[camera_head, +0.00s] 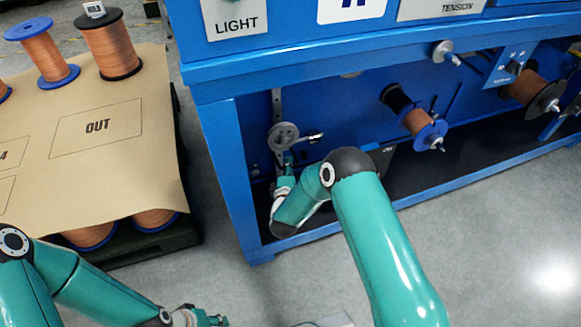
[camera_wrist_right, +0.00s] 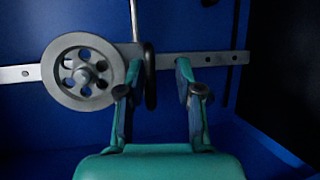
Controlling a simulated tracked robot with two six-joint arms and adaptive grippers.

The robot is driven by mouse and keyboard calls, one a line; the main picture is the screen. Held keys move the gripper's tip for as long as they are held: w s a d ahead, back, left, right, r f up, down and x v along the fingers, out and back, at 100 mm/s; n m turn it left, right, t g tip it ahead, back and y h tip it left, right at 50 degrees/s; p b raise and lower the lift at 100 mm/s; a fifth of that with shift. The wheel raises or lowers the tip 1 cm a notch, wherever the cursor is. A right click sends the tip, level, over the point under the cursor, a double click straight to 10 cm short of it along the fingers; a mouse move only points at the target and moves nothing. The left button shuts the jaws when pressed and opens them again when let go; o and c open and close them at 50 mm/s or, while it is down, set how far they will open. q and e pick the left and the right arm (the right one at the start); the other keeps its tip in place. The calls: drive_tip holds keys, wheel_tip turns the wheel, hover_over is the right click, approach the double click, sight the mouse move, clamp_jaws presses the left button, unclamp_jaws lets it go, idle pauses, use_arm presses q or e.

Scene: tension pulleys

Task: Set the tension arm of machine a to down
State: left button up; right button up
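The blue machine (camera_head: 215,130) carries a tension arm (camera_head: 277,105), a flat metal bar with a grey spoked pulley (camera_head: 283,136) and a short rod (camera_head: 312,137) sticking out. In the right wrist view the bar (camera_wrist_right: 215,59) runs across, with the pulley (camera_wrist_right: 83,73) at left. A black rounded piece (camera_wrist_right: 150,76) on a metal rod stands between the fingers of my right gripper (camera_wrist_right: 158,84). The fingers are apart, with a gap on the right side; contact on the left is unclear. My right gripper (camera_head: 287,160) is just below the pulley. My left gripper (camera_head: 203,317) is low, its fingers unclear.
Copper spools (camera_head: 108,45) stand on a cardboard-topped pallet (camera_head: 100,160) at left. Another spool (camera_head: 418,122) sits on the machine, right of the arm. A blue frame post (camera_head: 228,165) stands left of my right gripper, and a blue beam (camera_head: 330,55) runs above.

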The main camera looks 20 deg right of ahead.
drive_tip(key=shift+r, duration=0.1)
drive_tip(key=shift+s+a, duration=0.1)
drive_tip(key=shift+s, duration=0.05)
drive_tip(key=v, duration=1.1)
drive_tip(key=shift+s, duration=0.25)
